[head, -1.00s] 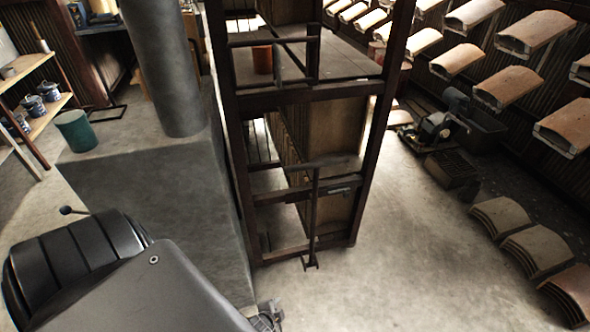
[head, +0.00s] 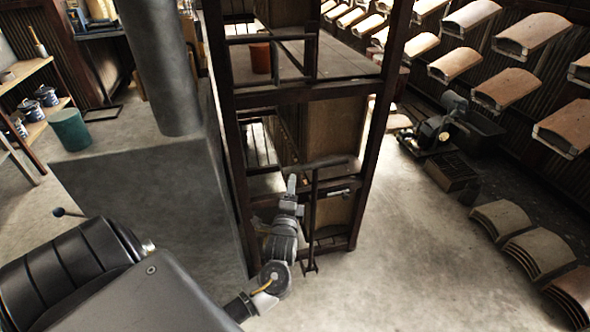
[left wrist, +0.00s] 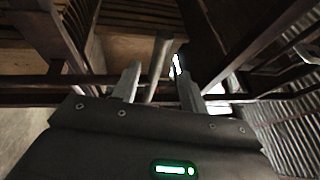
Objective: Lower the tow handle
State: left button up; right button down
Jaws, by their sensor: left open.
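The tow handle (head: 314,215) is a thin dark upright bar with a short crossbar at its top. It stands at the near end of the dark metal rack cart (head: 300,95), its foot near the floor. My left gripper (head: 292,184) is open just left of the handle's upper part, below the crossbar's level. In the left wrist view the two fingers of my left gripper (left wrist: 158,82) are spread. A grey bar (left wrist: 160,65), which looks like the handle, shows in the gap between them; I cannot tell whether they touch it. My right gripper is not in view.
A grey block with a thick column (head: 165,70) stands left of the cart, close to my left arm. Curved tiles (head: 500,215) lie stacked on the floor at right, below a wall of tiles.

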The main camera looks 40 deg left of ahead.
aim_at(294, 172)
pick_arm(q)
jog(key=x, duration=0.7)
jog(key=shift+w+a, duration=0.25)
jog(key=shift+w, duration=0.1)
grip_shut()
